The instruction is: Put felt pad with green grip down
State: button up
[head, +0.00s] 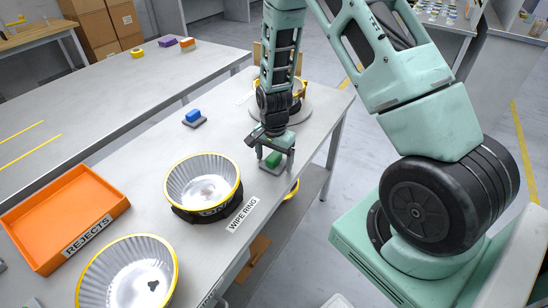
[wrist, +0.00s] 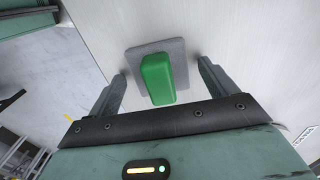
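The felt pad with green grip (head: 273,160) lies on the grey table beyond the WIPE RING label, near the table's right edge. In the wrist view its green grip (wrist: 158,78) stands up from a flat grey pad (wrist: 180,48). My gripper (head: 274,154) is low over it, and its fingers (wrist: 161,72) stand apart on either side of the grip, with a visible gap on both sides. The pad appears to rest flat on the table. My gripper partly hides it in the head view.
A clear yellow-rimmed cup (head: 203,180) sits in a black ring left of my gripper. Another cup (head: 128,275) is nearer. An orange REJECTS tray (head: 62,215) lies at left. A pad with blue grip (head: 194,118) and a round fixture (head: 291,92) are farther back.

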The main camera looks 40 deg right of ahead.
aim_at(274, 156)
jog(key=shift+r, duration=0.1)
notch_tip(274, 156, up, 12)
jog(key=s+a+r+n, duration=0.2)
jog(key=a+r+n, duration=0.15)
jog(key=a, duration=0.45)
jog(key=s+a+r+n+y, duration=0.1)
jog(key=s+a+r+n, duration=0.4)
jog(key=s+a+n, duration=0.45)
jog(key=s+a+r+n, duration=0.1)
jog(key=s+a+n, duration=0.2)
jog(key=s, duration=0.3)
jog(key=s+a+r+n, duration=0.1)
jog(key=s+a+n, duration=0.3)
jog(key=s+n, duration=0.1)
jog(key=shift+s+r+n, duration=0.35)
jog(key=shift+s+n, duration=0.05)
jog(key=shift+s, duration=0.5)
jog(key=shift+r, duration=0.15)
